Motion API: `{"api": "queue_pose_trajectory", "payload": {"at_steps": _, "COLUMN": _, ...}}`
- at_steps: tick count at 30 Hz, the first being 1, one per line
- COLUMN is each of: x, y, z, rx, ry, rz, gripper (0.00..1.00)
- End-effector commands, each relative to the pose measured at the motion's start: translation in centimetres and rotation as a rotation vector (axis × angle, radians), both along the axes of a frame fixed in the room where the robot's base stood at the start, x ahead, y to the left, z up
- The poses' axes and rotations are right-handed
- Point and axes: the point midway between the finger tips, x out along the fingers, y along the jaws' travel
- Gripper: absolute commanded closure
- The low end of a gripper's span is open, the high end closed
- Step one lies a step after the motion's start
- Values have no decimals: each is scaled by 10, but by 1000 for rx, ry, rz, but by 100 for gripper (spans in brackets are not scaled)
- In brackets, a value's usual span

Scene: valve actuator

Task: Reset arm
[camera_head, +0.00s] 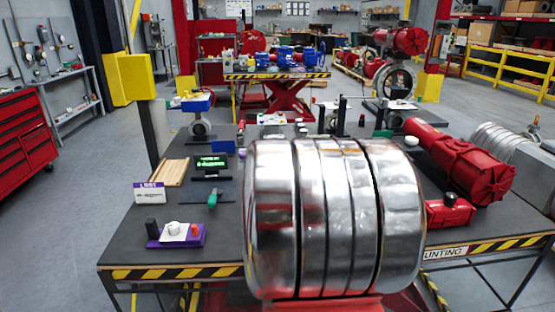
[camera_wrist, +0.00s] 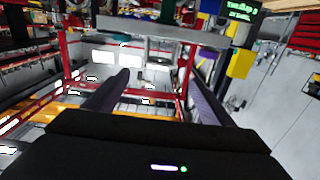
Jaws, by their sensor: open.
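My gripper (camera_wrist: 158,80) shows in the wrist view with its two dark fingers spread apart. Nothing shows between the fingertips except the distant, tilted background of the workshop. The arm's gripper end cannot be made out in the head view. There, a shiny ringed metal body fills the front middle and hides part of the workbench (camera_head: 120,245); I cannot tell whether it is mine.
On the bench stand a purple block with a white part (camera_head: 176,234), a small green-lit display (camera_head: 211,162), and a large red actuator (camera_head: 460,160) at right. A yellow post (camera_head: 137,77) rises at its left edge. A red tool cabinet (camera_head: 25,137) stands far left beside open floor.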

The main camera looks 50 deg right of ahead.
Motion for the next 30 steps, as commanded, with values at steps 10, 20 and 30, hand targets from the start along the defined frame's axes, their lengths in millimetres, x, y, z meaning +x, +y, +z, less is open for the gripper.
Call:
{"api": "queue_pose_trajectory", "payload": {"at_steps": 10, "x": 0, "y": 0, "z": 0, "rx": 0, "ry": 0, "rz": 0, "gripper": 24}}
{"api": "queue_pose_trajectory", "payload": {"at_steps": 20, "x": 0, "y": 0, "z": -1, "rx": 4, "ry": 5, "rz": 0, "gripper": 24}}
{"api": "queue_pose_trajectory", "payload": {"at_steps": 30, "x": -12, "y": 7, "z": -74, "rx": 207, "ry": 193, "rz": -16, "gripper": 24}}
